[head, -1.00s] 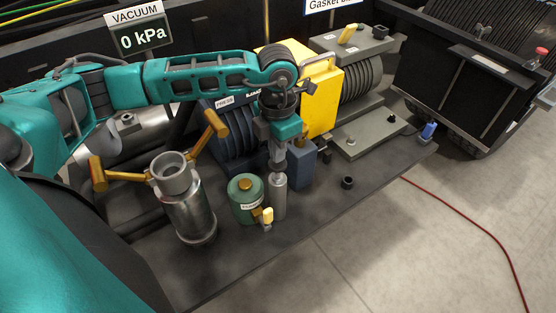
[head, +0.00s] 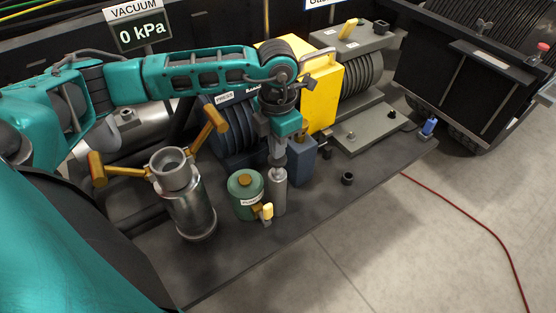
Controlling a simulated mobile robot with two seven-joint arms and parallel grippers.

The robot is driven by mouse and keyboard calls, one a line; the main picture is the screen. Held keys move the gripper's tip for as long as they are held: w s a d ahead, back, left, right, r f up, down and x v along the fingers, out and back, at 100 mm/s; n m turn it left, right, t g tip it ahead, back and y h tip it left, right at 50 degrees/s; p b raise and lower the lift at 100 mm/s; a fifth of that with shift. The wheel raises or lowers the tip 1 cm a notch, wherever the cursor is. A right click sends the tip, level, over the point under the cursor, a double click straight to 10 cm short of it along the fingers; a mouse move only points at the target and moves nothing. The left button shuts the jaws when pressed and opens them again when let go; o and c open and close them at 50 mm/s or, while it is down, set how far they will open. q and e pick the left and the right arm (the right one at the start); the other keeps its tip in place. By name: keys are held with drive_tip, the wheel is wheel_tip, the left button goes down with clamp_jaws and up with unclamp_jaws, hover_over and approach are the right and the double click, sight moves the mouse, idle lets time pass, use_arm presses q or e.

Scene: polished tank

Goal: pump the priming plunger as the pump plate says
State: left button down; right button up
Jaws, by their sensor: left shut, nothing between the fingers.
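A green canister (head: 246,186) with a brown cap stands on the dark deck, with a small white label (head: 250,202) too small to read in full. Beside it on the right stands a grey metal cylinder (head: 279,196), which may be the priming plunger's barrel. My left gripper (head: 278,160) is shut and points down right over the cylinder's top. Its fingertips look at or just above the top; I cannot tell whether they touch. The fingers and wrist hide any rod or knob there. My right gripper is not in view.
A small yellow-handled valve (head: 266,212) sits at the canister's foot. A steel cylinder with brown handles (head: 192,208) stands to the left. A blue block (head: 301,163) and yellow box (head: 318,100) stand close on the right. The gauge (head: 142,36) reads 0 kPa.

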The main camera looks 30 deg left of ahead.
use_arm(q)
drive_tip(key=shift+f+b, duration=1.2)
drive_tip(key=shift+f, duration=0.45)
drive_tip(key=shift+r, duration=0.2)
drive_tip(key=shift+r+p, duration=1.25)
drive_tip(key=shift+r, duration=0.6)
drive_tip(key=shift+f, duration=0.25)
